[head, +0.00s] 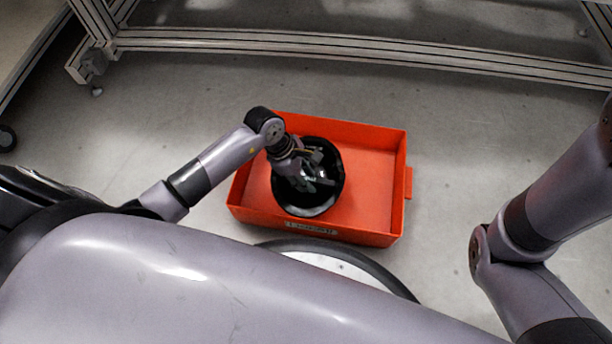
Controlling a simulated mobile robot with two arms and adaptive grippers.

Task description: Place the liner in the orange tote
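The orange tote (372,190) stands on the grey floor in the middle of the head view, just beyond my base. The black liner (322,203), a round bowl-like shell, is within the tote's outline, left of its middle. I cannot tell whether it rests on the tote floor or is held just above it. My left gripper (318,181) reaches down over the liner, and its dark fingers overlap the liner's dark inside. I cannot make out whether the fingers grip it. My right gripper is out of view; only my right arm shows at the right edge.
A metal profile frame (340,45) crosses the floor at the back, with an upright at the left. The right part of the tote is empty. Bare floor (470,150) lies to the right of the tote.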

